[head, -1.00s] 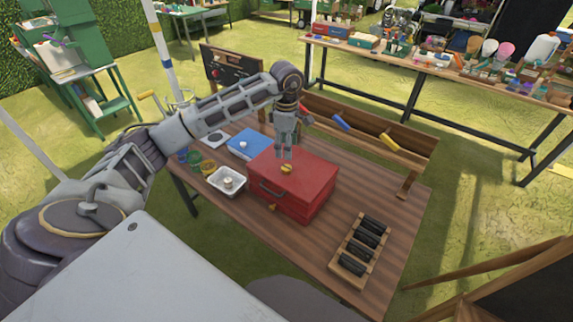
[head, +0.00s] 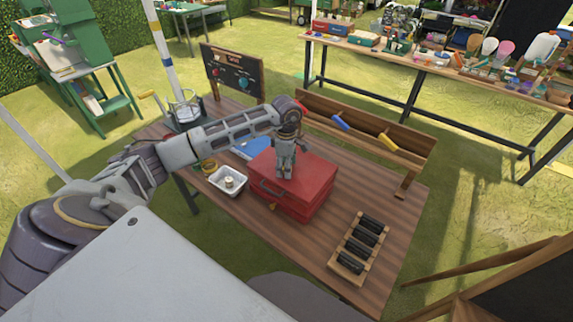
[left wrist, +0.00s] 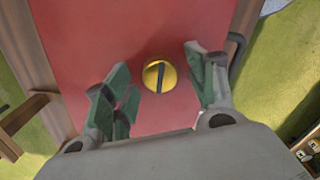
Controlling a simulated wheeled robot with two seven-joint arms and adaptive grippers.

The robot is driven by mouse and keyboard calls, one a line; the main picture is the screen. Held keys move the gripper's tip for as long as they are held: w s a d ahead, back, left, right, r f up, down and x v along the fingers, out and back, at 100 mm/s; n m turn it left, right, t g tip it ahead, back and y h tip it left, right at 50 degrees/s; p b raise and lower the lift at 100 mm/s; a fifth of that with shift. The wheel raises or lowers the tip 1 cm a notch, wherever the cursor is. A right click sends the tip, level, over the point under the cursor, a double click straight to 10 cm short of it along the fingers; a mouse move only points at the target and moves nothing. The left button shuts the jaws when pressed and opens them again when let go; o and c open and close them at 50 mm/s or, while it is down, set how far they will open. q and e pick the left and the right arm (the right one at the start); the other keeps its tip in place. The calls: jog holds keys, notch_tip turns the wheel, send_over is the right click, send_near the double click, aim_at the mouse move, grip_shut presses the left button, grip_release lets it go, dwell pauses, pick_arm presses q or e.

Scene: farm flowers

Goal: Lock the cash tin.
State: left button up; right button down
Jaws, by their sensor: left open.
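The red cash tin (head: 308,190) stands shut on the wooden table, with a dark handle on its front side. In the left wrist view the tin's red lid (left wrist: 100,45) fills the middle, with a round yellow lock knob (left wrist: 160,76) that has a dark slot running nearly upright in the picture. My left gripper (head: 285,177) points down over the lid and hides the knob in the head view. In the left wrist view the left gripper (left wrist: 162,88) is open, its fingers apart on either side of the knob, not visibly touching it. My right gripper is not in view.
A white tray (head: 216,186) with a small round object stands left of the tin, near a blue item (head: 250,148). A wooden rack (head: 345,267) of black pieces lies at right. A wooden rail (head: 360,142) with coloured handles runs along the back edge.

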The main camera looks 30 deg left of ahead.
pick_arm(q)
jog(key=c, duration=0.9)
jog(key=shift+c, duration=0.8)
